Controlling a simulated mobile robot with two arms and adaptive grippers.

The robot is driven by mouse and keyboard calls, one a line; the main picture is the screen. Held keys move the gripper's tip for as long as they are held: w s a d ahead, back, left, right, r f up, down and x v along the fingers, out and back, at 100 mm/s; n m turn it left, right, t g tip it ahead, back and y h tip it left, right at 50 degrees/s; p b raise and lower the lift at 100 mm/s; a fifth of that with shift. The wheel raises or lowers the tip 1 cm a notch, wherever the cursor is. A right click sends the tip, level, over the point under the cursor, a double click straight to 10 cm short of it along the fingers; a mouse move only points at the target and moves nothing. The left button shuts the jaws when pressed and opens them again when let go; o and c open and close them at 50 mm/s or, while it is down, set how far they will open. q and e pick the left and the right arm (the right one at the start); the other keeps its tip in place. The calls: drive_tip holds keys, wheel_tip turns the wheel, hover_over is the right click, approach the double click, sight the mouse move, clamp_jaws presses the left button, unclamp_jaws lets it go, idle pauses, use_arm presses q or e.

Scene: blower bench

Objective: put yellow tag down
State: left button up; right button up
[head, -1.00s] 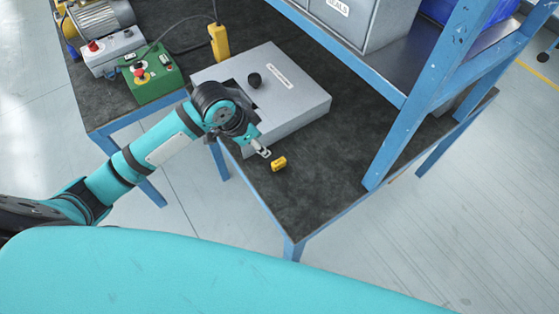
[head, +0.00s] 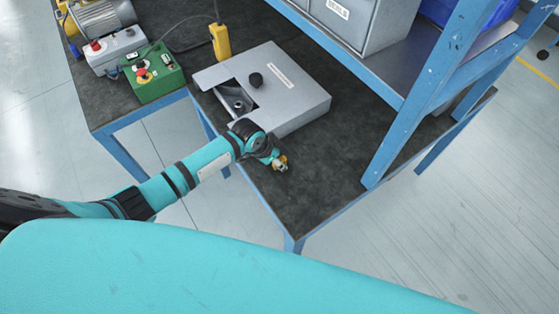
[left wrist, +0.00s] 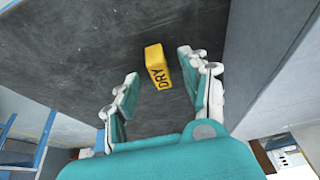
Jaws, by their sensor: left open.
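The yellow tag (left wrist: 157,67), marked "DRY", lies on the dark bench top (head: 330,165) in front of the grey box. In the head view the yellow tag (head: 283,160) is partly hidden by my left gripper (head: 280,165), which is right at it. In the left wrist view my left gripper (left wrist: 160,90) is open, with one finger on each side of the tag. No contact between fingers and tag shows. My right gripper is not in view.
The grey box (head: 310,105) with a black knob and an open hatch stands just behind the gripper. A blue shelf post (head: 415,100) rises to the right. A green control box (head: 153,78) and a yellow pendant (head: 220,42) are farther left.

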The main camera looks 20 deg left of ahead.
use_arm(q)
drive_tip(key=shift+w+d+f, duration=0.1)
drive_tip(key=shift+w+f, duration=0.15)
drive_tip(key=shift+f, duration=0.45)
clamp_jaws()
drive_tip(key=shift+r, duration=0.15)
